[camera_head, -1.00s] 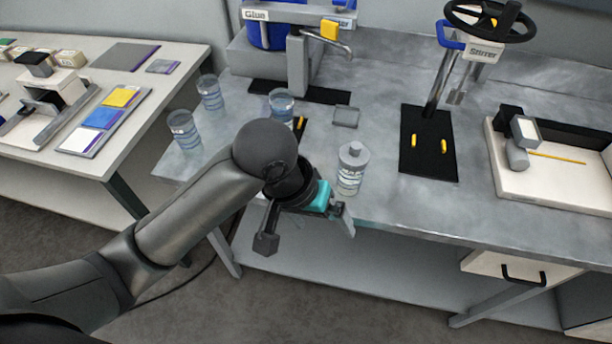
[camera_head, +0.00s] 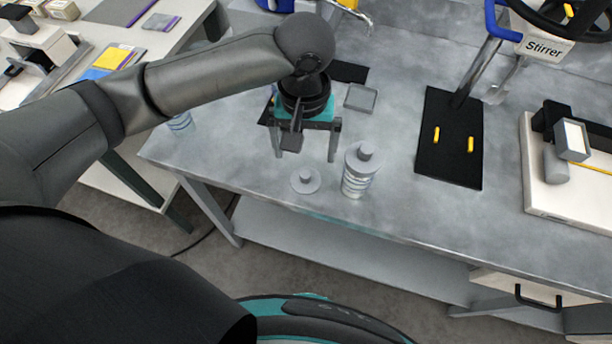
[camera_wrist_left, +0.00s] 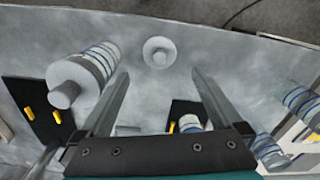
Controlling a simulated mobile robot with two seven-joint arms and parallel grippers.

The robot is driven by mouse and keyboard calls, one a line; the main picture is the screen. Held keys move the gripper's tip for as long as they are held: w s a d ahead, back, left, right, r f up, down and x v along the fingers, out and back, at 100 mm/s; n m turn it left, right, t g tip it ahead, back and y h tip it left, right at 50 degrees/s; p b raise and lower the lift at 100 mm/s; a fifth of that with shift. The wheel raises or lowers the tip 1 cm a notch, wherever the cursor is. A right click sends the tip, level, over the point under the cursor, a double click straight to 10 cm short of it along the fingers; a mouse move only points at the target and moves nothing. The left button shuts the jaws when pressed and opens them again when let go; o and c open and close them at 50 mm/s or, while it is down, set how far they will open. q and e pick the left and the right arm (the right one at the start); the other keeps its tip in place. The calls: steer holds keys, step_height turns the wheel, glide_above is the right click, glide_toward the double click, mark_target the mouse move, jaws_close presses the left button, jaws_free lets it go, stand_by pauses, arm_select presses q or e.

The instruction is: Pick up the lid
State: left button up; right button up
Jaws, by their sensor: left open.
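The loose lid (camera_head: 305,181) is a small grey disc with a raised knob. It lies flat on the metal table near the front edge, and it also shows in the wrist view (camera_wrist_left: 159,52). My left gripper (camera_head: 306,152) is open and empty, with its fingers pointing down behind the lid in the head view. In the wrist view the lid appears beyond the fingertips (camera_wrist_left: 159,76), in line with the gap between them. A clear banded jar (camera_head: 358,182) with a similar knobbed lid on it stands just right of the loose lid. My right gripper is not in view.
A black mat (camera_head: 450,150) with two yellow pegs lies to the right below the stirrer (camera_head: 543,48). A small grey square tray (camera_head: 360,97) is behind the gripper. Another jar (camera_head: 180,122) is partly hidden by my arm. The table between jar and black mat is clear.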

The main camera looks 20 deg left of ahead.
mark_target(306, 173)
arm_select(q)
step_height(306, 173, down, 3)
steer(key=shift+f, duration=0.1)
steer(key=shift+f+b, duration=0.35)
steer(key=shift+f, duration=0.1)
step_height(306, 173, down, 5)
steer(key=shift+w+b, duration=0.15)
steer(key=shift+b, duration=0.5)
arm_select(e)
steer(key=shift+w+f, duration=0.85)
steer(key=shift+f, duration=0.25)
arm_select(q)
steer(key=shift+c, duration=0.2)
